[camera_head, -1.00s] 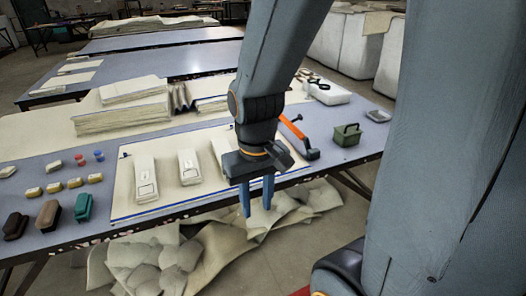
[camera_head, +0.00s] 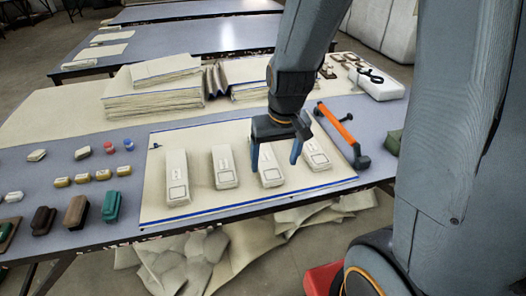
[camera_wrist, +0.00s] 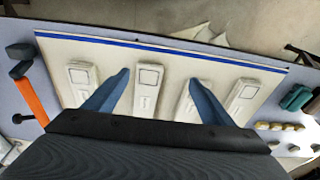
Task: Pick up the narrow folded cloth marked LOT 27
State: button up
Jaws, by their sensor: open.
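Several narrow folded cream cloths lie side by side on a cream mat (camera_head: 155,212) with a blue border. Their printed labels are too small to read, so I cannot tell which one is LOT 27. My gripper (camera_head: 275,166) is open and empty, pointing down over the third cloth from the left (camera_head: 271,177). In the wrist view my gripper (camera_wrist: 158,79) has that cloth (camera_wrist: 148,80) between its fingers. The right finger there partly covers a neighbouring cloth (camera_wrist: 186,98). Whether the fingers touch anything is unclear. The outer cloths (camera_head: 177,178) (camera_head: 316,153) are clear of the fingers.
An orange-handled tool (camera_head: 336,125) lies right of the mat. Stacked cloth (camera_head: 153,95) stands behind. Brushes (camera_head: 76,211) and small blocks (camera_head: 103,175) lie to the left. Crumpled cloth (camera_head: 190,260) is heaped under the table's front edge.

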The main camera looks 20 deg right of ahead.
aim_at(264, 154)
jog(key=w+f+t+p, duration=0.1)
jog(key=w, duration=0.3)
jog(key=w+d+f+p, duration=0.1)
jog(key=w+f, duration=0.1)
jog(key=w, duration=0.2)
jog(key=w+f+t+p, duration=0.1)
jog(key=w, duration=0.4)
jog(key=shift+d+f+m+t+p, duration=0.25)
jog(key=shift+d+m+t+p, duration=0.05)
jog(key=shift+d+p, duration=0.1)
jog(key=f, duration=0.1)
jog(key=w+f+b, duration=0.1)
jog(key=f, duration=0.1)
jog(key=shift+w+h, duration=0.15)
jog(key=shift+h, duration=0.15)
jog(key=shift+x, duration=2.3)
jog(key=shift+r, duration=0.1)
jog(key=c, duration=1.2)
